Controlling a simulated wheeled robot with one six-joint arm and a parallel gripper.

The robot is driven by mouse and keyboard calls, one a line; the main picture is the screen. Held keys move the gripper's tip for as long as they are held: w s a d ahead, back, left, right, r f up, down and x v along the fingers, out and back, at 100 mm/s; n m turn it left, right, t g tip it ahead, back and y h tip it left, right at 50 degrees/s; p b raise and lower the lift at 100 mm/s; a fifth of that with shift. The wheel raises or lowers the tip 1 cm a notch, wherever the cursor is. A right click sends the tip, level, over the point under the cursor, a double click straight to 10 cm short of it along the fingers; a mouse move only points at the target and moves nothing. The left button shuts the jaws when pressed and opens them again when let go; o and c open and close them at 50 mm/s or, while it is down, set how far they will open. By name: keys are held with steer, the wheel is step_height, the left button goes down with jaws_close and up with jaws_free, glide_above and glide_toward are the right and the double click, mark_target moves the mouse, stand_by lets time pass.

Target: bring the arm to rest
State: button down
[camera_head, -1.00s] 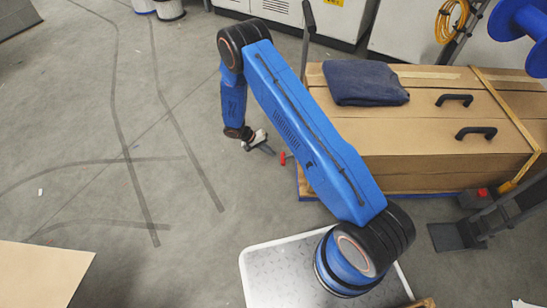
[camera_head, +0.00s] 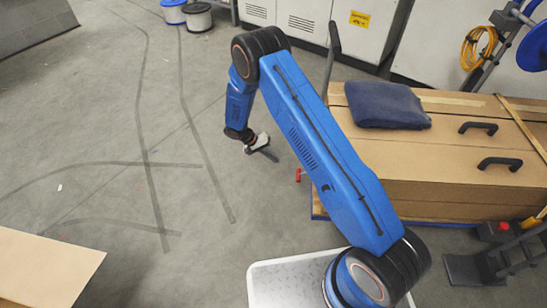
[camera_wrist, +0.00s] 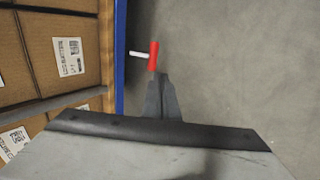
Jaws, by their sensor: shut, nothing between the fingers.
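My blue arm is bent, with its forearm hanging down over the open floor. My gripper (camera_head: 262,147) points down and to the right in the head view, left of the large cardboard-topped load. In the wrist view my gripper (camera_wrist: 163,85) shows its two dark fingers pressed together, with nothing between them. A red handle (camera_wrist: 153,56) with a white piece beside it shows just beyond the fingertips. The same red handle (camera_head: 298,174) shows in the head view at the load's left edge, apart from the gripper.
The cardboard load (camera_head: 440,160) on a blue-edged base stands at right, with a folded dark cloth (camera_head: 388,104) on top. An upright bar (camera_head: 330,60) rises at its back left corner. Blue and white spools (camera_head: 197,16) stand at the back. Floor to the left is mostly clear.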

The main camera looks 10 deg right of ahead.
steer(key=s+d+r+y, duration=0.1)
steer(key=d+r, duration=0.1)
steer(key=r, duration=0.9)
steer(key=s+d+r+y, duration=0.1)
steer(key=d+r, duration=0.2)
steer(key=r, duration=0.8)
steer(key=s+d+r+t+y, duration=0.1)
steer(key=s+d+r, duration=0.25)
steer(key=r, duration=0.55)
steer(key=s+d+r+t+y, duration=0.1)
steer(key=s+d+r, duration=0.1)
steer(key=s+r, duration=0.45)
steer(key=s+d+r+n+t+y, duration=0.1)
steer(key=s+d+r, duration=0.2)
steer(key=s+r, duration=0.4)
steer(key=s+d+r+t+y, duration=0.1)
steer(key=s+d+r, duration=0.1)
steer(key=s+r, duration=0.45)
steer(key=s+d+r+n+t+y, duration=0.1)
steer(key=s+r+t, duration=0.1)
steer(key=s, duration=1.3)
steer(key=shift+s+n+t+y, duration=0.25)
steer(key=shift+n+t+y, duration=0.05)
